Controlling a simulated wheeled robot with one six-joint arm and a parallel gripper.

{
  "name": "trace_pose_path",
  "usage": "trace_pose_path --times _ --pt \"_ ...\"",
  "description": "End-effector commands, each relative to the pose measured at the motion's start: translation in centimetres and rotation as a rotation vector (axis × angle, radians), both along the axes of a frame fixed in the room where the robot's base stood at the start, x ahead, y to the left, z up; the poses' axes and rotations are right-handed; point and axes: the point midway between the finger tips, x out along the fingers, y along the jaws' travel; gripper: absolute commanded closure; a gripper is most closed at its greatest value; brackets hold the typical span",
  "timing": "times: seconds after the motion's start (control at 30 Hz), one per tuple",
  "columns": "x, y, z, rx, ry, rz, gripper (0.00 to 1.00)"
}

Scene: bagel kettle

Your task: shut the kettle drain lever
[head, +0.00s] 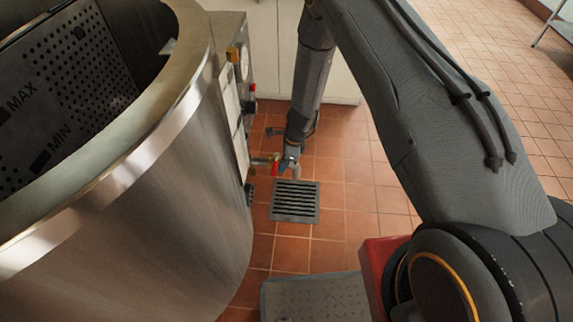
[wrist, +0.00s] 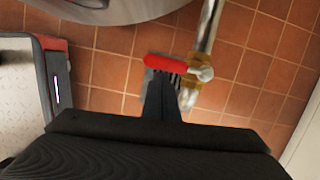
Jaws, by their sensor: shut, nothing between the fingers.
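The kettle (head: 150,210) is a large steel drum at the left in the head view. Its brass drain valve (head: 262,160) sticks out low on its right side. In the wrist view the brass valve (wrist: 193,72) sits on a pipe, and its red lever (wrist: 165,64) points left, roughly across the pipe. The lever also shows small in the head view (head: 275,167). My gripper (wrist: 165,78) is shut and empty, its fingertips right beside the lever's near side. I cannot tell whether they touch it.
A floor drain grate (head: 294,214) lies below the valve. A control box (head: 236,85) with knobs is on the kettle's side. A pale cabinet (head: 265,45) stands behind. Tiled floor (head: 345,190) is open to the right of the grate. My red-edged base is near.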

Motion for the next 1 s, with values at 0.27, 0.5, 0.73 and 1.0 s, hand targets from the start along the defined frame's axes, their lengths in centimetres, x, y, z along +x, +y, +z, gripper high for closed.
trace_pose_path --times 0.27,0.5,0.73,1.0 --pt "0.0 0.4 0.0 0.0 0.0 0.003 1.0" --pt "0.0 0.5 0.0 0.001 0.0 0.005 1.0" --pt "-0.1 0.4 0.0 0.002 0.001 0.005 1.0" --pt "-0.5 -3.2 0.1 0.0 0.001 0.0 1.0"
